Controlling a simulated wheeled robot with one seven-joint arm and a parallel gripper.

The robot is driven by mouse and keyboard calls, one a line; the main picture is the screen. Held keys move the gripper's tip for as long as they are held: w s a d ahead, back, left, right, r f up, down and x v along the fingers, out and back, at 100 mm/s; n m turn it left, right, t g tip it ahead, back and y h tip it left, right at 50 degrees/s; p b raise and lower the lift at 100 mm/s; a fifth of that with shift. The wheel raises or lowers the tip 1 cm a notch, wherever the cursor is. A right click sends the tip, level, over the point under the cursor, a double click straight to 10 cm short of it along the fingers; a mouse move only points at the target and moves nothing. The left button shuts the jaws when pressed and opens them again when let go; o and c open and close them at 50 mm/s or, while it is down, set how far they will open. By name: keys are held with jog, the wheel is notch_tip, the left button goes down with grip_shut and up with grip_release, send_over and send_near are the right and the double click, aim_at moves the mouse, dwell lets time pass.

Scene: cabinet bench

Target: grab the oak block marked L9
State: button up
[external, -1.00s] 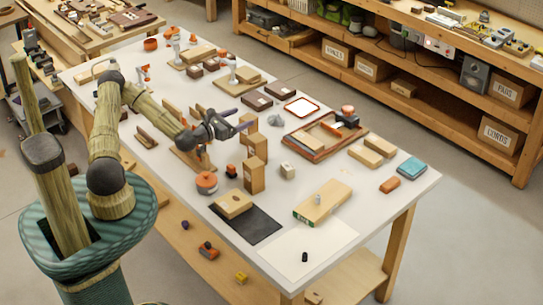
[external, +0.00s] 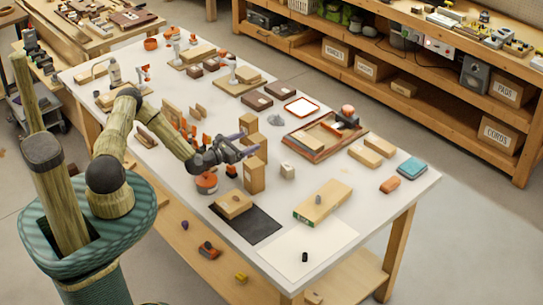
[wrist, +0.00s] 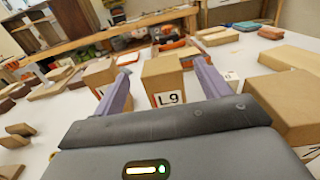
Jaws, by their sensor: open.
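The oak block marked L9 (wrist: 162,75) stands upright in the middle of the wrist view, its black-on-white label facing me. In the external view it appears to be the middle one of three upright oak blocks (external: 260,143). My gripper (external: 250,142) is open and level. In the wrist view its two purple fingers (wrist: 162,70) show on either side of the L9 block, with nothing gripped. I cannot tell how far the fingertips reach along its sides. The gripper body hides the block's foot.
Another oak block (wrist: 98,74) stands left of L9, and a larger-looking one (wrist: 288,100) stands close at the right. A small white block (external: 287,171) lies beyond. An orange round container (external: 206,184) sits below my gripper. A wooden tray (external: 300,148) lies farther right.

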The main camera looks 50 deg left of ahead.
jog(key=shift+a, duration=0.1)
jog(key=shift+w+d+f+p, duration=0.1)
jog(key=shift+w+p, duration=0.2)
jog(key=shift+w, duration=0.55)
jog(key=shift+w+d+f+p, duration=0.15)
jog(key=shift+w+p, duration=0.2)
jog(key=shift+w, duration=0.55)
jog(key=shift+w+d+f+p, duration=0.1)
jog(key=shift+w+p, duration=0.2)
jog(key=shift+w, duration=0.55)
jog(key=shift+r, duration=0.1)
jog(key=c, duration=1.5)
notch_tip(320, 180, up, 10)
jog(key=shift+r+b, duration=0.1)
jog(key=shift+b, duration=0.65)
